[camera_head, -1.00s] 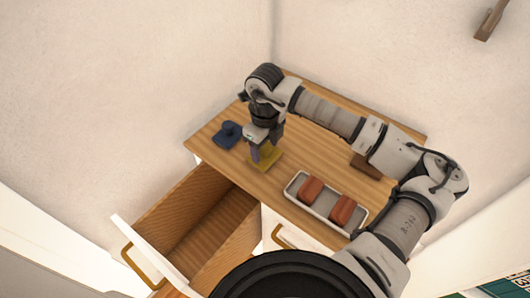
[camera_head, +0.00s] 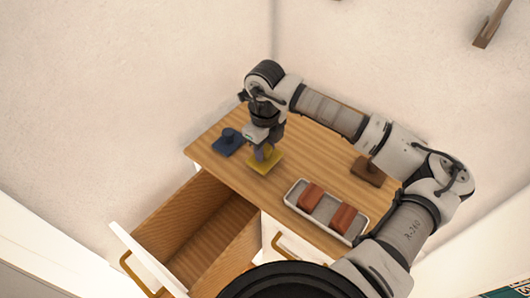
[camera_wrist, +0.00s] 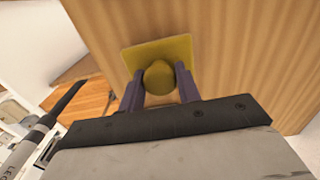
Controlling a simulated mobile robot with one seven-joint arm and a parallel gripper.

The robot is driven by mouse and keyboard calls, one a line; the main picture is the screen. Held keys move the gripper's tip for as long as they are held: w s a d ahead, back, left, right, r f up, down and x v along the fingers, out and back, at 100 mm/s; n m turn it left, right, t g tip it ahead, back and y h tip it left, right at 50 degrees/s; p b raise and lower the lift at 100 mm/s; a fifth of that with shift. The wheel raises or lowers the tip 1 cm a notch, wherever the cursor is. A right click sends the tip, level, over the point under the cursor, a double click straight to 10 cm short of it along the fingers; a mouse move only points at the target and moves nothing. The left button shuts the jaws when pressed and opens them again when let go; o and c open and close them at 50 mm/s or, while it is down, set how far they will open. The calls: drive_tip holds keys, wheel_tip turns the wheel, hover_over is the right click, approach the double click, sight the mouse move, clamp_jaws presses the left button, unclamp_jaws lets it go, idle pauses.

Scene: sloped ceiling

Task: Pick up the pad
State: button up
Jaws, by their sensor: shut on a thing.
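The yellow pad (camera_head: 266,164) is a flat square with a round knob on top, at the wooden tabletop near its front edge. My gripper (camera_head: 265,152) points down over it in the head view. In the wrist view, the purple fingers of my gripper (camera_wrist: 160,84) are shut on the knob of the yellow pad (camera_wrist: 135,56), one on each side. Whether the pad rests on the wood or hangs just above it, I cannot tell.
A blue knobbed pad (camera_head: 227,142) lies to the left and a brown one (camera_head: 368,171) to the right. A grey tray (camera_head: 322,219) holds two red-brown blocks. An open drawer (camera_head: 200,240) juts out at the front left. Walls stand close behind the cabinet.

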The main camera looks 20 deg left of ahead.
sight(265, 147)
wheel_tip(265, 147, up, 18)
drive_tip(key=b, duration=0.2)
drive_tip(key=shift+f, duration=0.15)
drive_tip(key=o, duration=0.4)
drive_tip(key=c, duration=0.3)
